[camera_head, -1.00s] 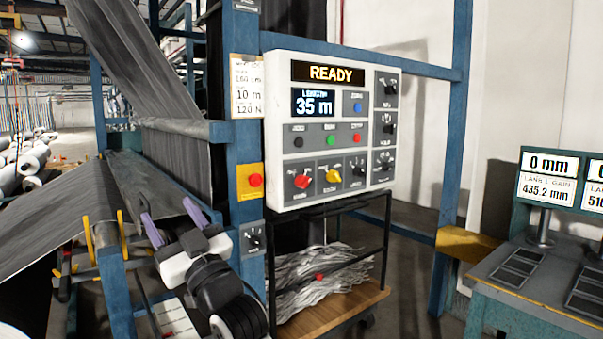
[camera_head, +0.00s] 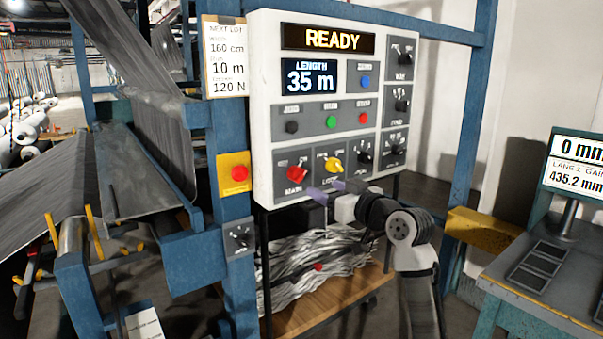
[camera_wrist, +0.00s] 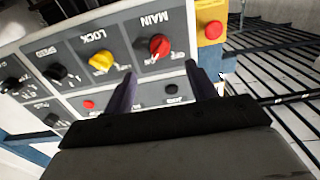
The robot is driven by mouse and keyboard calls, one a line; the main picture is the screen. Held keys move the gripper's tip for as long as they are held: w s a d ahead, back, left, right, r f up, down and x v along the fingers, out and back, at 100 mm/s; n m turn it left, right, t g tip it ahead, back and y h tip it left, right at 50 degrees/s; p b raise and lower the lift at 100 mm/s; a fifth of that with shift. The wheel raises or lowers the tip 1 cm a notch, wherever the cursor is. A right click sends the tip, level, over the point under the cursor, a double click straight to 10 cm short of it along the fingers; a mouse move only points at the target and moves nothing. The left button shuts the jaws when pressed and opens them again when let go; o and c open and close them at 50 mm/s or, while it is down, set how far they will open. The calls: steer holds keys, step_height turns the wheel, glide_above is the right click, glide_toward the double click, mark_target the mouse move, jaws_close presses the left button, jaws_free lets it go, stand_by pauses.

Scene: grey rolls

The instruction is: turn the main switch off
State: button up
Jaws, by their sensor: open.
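The main switch is a red rotary knob (camera_head: 296,174) on a dark plate at the lower left of the white control panel (camera_head: 262,120). In the wrist view the red knob (camera_wrist: 160,46) appears upside down with the label MAIN, ahead of and between the two purple fingers. My gripper (camera_head: 328,191) is open and empty, in front of the panel's lower edge, below and right of the red knob in the head view. The fingers (camera_wrist: 160,70) look apart from the knob; the exact gap cannot be told. The panel display (camera_head: 328,39) reads READY.
The yellow LOCK knob (camera_head: 333,165) sits right beside the main switch. A red button on a yellow plate (camera_head: 236,174) is on the blue post to the left. A cart with grey scraps (camera_head: 310,262) stands below the panel. A bench with displays (camera_head: 520,265) is at right.

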mark_target(302, 178)
steer(key=p+x, duration=0.3)
steer(key=x, duration=0.7)
steer(key=shift+w+a, duration=0.1)
steer(key=shift+w, duration=0.1)
steer(key=c, duration=1)
